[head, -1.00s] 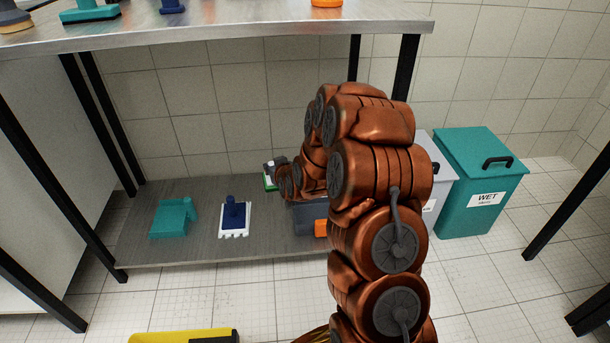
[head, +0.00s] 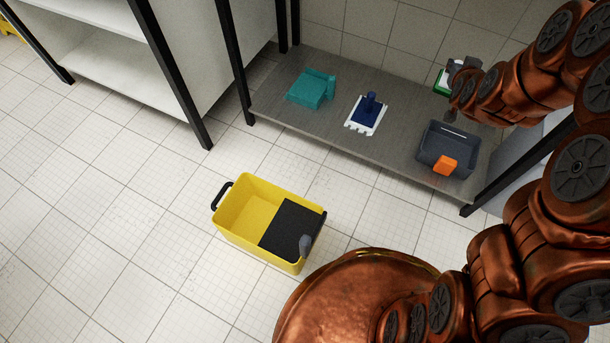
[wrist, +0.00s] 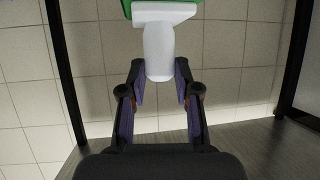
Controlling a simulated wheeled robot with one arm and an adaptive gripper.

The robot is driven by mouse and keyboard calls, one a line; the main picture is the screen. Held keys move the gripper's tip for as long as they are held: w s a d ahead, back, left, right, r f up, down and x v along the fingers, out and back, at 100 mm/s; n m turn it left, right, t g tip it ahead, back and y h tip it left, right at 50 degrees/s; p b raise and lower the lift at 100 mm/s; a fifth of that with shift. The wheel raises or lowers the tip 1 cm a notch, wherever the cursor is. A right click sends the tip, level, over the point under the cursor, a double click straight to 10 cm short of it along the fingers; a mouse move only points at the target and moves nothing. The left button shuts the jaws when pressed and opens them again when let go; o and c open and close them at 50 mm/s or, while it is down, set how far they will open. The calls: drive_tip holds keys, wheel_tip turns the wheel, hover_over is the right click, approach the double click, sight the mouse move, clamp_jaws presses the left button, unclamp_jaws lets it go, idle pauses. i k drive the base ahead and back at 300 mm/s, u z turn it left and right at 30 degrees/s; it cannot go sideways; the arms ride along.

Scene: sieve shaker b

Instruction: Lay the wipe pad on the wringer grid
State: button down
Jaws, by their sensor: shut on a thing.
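My gripper (head: 462,70) is at the back right of the low shelf in the head view. It is shut on the white handle of a green-and-white pad (head: 441,84), which looks like the wipe pad. In the wrist view the handle (wrist: 159,48) sits between the fingers, with the green part beyond it at the top edge. The pad's underside is hidden. The wringer grid (head: 284,226) is a dark panel over the right part of a yellow bucket (head: 235,212) on the floor, well apart from my gripper.
On the shelf (head: 330,125) are a teal tool (head: 310,90), a blue-handled white pad (head: 363,117) and a grey bin (head: 445,150) with an orange part. A grey piece (head: 305,245) stands at the grid's edge. Black shelf legs stand nearby; floor left of the bucket is clear.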

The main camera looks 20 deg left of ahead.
sight(292, 221)
drive_tip(key=z, duration=0.05)
drive_tip(key=k, duration=1.35)
drive_tip(key=u, duration=2.65)
